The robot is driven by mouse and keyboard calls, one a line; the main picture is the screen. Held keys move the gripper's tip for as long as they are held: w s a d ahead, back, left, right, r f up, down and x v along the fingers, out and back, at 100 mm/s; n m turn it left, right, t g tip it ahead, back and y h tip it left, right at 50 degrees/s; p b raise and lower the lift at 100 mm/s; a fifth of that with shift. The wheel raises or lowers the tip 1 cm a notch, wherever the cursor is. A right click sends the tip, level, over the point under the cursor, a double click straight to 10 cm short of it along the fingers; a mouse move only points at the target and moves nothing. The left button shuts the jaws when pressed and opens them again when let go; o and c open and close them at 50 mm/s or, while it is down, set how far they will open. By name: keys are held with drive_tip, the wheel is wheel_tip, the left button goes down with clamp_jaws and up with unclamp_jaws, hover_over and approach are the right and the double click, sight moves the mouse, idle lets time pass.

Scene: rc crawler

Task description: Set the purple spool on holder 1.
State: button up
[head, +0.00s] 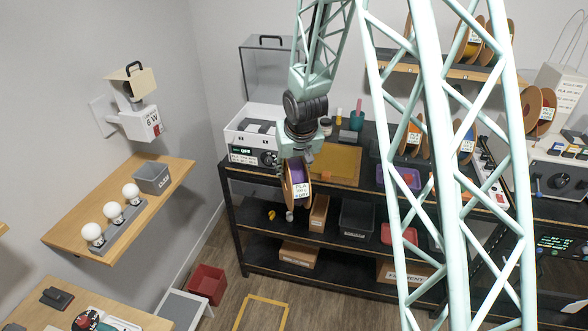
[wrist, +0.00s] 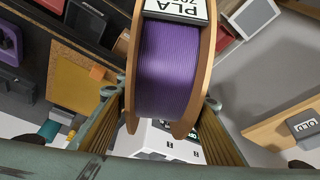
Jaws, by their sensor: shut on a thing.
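The purple spool (wrist: 168,78), with brown flanges and a white PLA label, is held by my gripper (wrist: 166,112). In the wrist view the two fingers press on the outer sides of its flanges. In the head view the spool (head: 297,185) hangs below my gripper (head: 296,160), in front of the black shelf unit and apart from it. Its label faces the camera. I cannot make out a marking for holder 1 in either view.
A white machine (head: 252,153) stands left on the black shelf (head: 345,183), beside a yellow-brown board (head: 335,163). Other spools sit at the right (head: 465,143) and on the upper wooden shelf (head: 452,69). A wooden shelf with white bulbs (head: 130,192) is on the left wall.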

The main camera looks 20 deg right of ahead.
sight(285, 184)
drive_tip(key=shift+n, duration=0.4)
drive_tip(key=shift+s+a+f, duration=0.55)
drive_tip(key=shift+s+a, duration=0.25)
drive_tip(key=shift+a, duration=0.05)
drive_tip(key=shift+s+a+f, duration=0.55)
drive_tip(key=shift+s+a, duration=0.25)
drive_tip(key=shift+a, duration=0.05)
wheel_tip(285, 184, down, 12)
drive_tip(key=b, duration=1.1)
drive_tip(key=shift+r, duration=0.25)
drive_tip(key=shift+d, duration=0.1)
